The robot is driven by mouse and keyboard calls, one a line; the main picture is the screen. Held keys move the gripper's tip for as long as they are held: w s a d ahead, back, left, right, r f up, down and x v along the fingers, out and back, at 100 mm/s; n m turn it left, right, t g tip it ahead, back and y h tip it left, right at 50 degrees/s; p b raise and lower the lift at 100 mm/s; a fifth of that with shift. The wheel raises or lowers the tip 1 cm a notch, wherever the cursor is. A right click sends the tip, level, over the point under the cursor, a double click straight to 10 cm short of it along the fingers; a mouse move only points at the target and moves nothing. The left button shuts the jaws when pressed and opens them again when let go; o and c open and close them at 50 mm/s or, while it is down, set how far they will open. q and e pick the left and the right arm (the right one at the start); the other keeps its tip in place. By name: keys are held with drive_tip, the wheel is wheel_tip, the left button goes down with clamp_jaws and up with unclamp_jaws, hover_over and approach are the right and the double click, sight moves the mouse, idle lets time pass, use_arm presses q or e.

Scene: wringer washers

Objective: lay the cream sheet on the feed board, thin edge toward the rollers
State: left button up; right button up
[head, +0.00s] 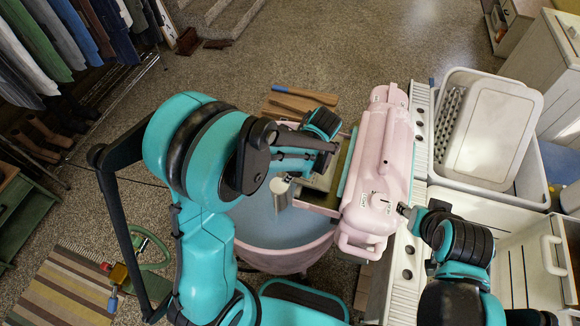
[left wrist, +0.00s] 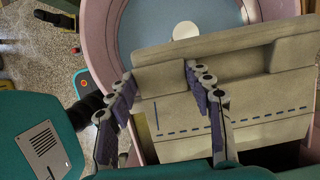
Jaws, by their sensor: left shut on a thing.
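The cream sheet (left wrist: 272,68), with a dashed blue line, fills the middle and right of the left wrist view. My left gripper (left wrist: 162,78) is shut on a raised, block-like part of it. In the head view the sheet (head: 325,178) is partly hidden by my left gripper (head: 322,150), beside the pink wringer (head: 376,165). A pink edge, seemingly the feed board (head: 318,208), shows beneath the sheet; I cannot tell whether they touch. The rollers are hidden in the housing. My right gripper (head: 404,210) is at the wringer's labelled knob (head: 380,200); its jaw opening is unclear.
A pink tub (head: 285,258) of bluish water stands below the wringer. Wooden paddles (head: 295,100) lie behind; hanging clothes (head: 65,40) are at upper left.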

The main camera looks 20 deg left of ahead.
sight(320, 180)
use_arm(q)
drive_tip(key=shift+d+b, duration=0.55)
drive_tip(key=shift+d, duration=4)
drive_tip(key=shift+r, duration=0.1)
drive_tip(key=shift+f+b, duration=1.4)
drive_tip(key=shift+f, duration=0.15)
drive_tip(key=o, duration=1.6)
drive_tip(key=shift+c, duration=0.2)
